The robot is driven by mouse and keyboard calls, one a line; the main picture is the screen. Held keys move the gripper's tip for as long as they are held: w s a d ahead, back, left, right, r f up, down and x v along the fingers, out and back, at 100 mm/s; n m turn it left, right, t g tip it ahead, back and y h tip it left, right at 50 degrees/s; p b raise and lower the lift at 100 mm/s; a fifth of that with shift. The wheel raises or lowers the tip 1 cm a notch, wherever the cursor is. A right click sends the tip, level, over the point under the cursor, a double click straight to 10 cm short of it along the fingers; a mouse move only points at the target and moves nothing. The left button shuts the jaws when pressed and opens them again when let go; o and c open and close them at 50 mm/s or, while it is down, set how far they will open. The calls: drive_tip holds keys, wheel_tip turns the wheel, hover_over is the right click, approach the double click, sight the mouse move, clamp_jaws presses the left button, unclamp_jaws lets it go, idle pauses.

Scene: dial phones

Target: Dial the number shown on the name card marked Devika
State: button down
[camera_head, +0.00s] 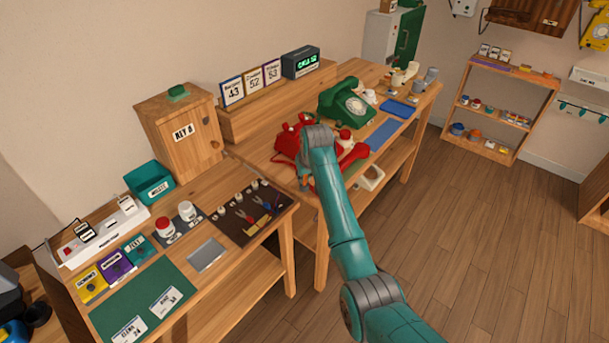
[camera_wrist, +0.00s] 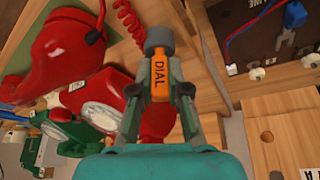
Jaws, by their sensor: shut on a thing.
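My gripper (camera_wrist: 160,95) is shut on an orange stick marked DIAL (camera_wrist: 160,76) with a grey tip. In the wrist view it is above and beside the red phone (camera_wrist: 150,120), whose white dial (camera_wrist: 97,115) is partly visible. I cannot tell whether the tip touches anything. In the head view my arm covers part of the red phone (camera_head: 285,143). The green phone (camera_head: 341,101) with a pale dial stands behind it. Three name cards stand on the ledge: 43 (camera_head: 232,92), 52 (camera_head: 254,80) and 53 (camera_head: 272,72). Their names are too small to read surely.
A dark box with a green display (camera_head: 301,62) stands right of the cards; its text is small. A wooden cabinet marked KEY (camera_head: 183,131) is left. The near bench (camera_head: 230,275) holds several tools and cards. A blue mat (camera_head: 383,134) lies on the far bench. The right floor is clear.

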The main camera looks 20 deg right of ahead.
drive_tip(key=c, duration=1.1)
unclamp_jaws()
drive_tip(key=shift+o, duration=0.2)
drive_tip(key=shift+r, duration=0.1)
drive_tip(key=v, duration=1.2)
